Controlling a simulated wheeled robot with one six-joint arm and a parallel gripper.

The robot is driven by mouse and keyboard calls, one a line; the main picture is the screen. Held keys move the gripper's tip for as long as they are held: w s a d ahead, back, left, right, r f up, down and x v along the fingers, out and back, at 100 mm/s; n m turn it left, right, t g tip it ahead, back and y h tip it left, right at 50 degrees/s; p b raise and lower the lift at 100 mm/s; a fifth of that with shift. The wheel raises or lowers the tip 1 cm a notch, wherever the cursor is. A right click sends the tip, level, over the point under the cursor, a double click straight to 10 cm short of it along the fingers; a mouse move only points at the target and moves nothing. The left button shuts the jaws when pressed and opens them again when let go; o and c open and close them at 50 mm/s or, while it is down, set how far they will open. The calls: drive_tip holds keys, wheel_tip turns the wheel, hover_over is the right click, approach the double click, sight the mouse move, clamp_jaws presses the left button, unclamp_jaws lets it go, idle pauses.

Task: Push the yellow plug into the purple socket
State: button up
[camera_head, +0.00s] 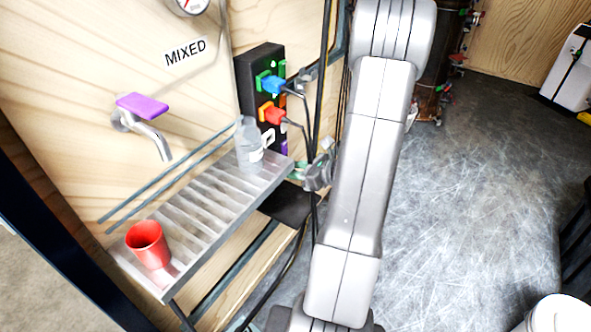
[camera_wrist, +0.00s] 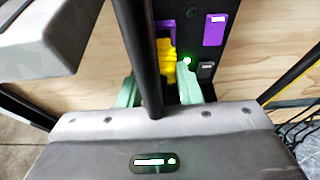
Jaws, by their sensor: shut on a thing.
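My gripper (camera_wrist: 160,88) has pale green fingers on either side of the yellow plug (camera_wrist: 169,70) in the wrist view and is shut on it. The plug is partly hidden by a black upright bar. The purple socket (camera_wrist: 165,30) is on the black panel, just above the plug in the picture. The plug's upper end meets the socket's lower edge in view; I cannot tell if they touch. In the head view my gripper (camera_head: 318,172) is beside the panel's lower end, where a bit of purple (camera_head: 284,147) shows; the yellow plug is not visible there.
The black panel (camera_head: 252,75) also holds a blue plug (camera_head: 271,84) and a red-orange plug (camera_head: 271,114) with cables. A black upright bar (camera_wrist: 143,50) stands close before my gripper. Floor at right is open.

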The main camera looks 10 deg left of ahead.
drive_tip(key=shift+w+a, duration=0.2)
drive_tip(key=shift+a, duration=0.35)
drive_tip(key=shift+w+a, duration=0.2)
drive_tip(key=shift+a, duration=0.35)
drive_tip(key=o, duration=1.3)
drive_tip(key=shift+c, duration=0.2)
drive_tip(key=shift+d, duration=0.1)
drive_tip(key=p+v, duration=0.2)
drive_tip(key=v, duration=1.1)
drive_tip(key=shift+d+r, duration=0.2)
drive_tip(key=shift+d, duration=0.1)
drive_tip(key=shift+s, duration=0.1)
drive_tip(key=b+x, duration=0.2)
drive_tip(key=x, duration=1.1)
drive_tip(key=shift+a+f, duration=0.25)
drive_tip(key=shift+a, duration=0.05)
drive_tip(key=shift+d, duration=0.3)
drive_tip(key=shift+a, duration=0.15)
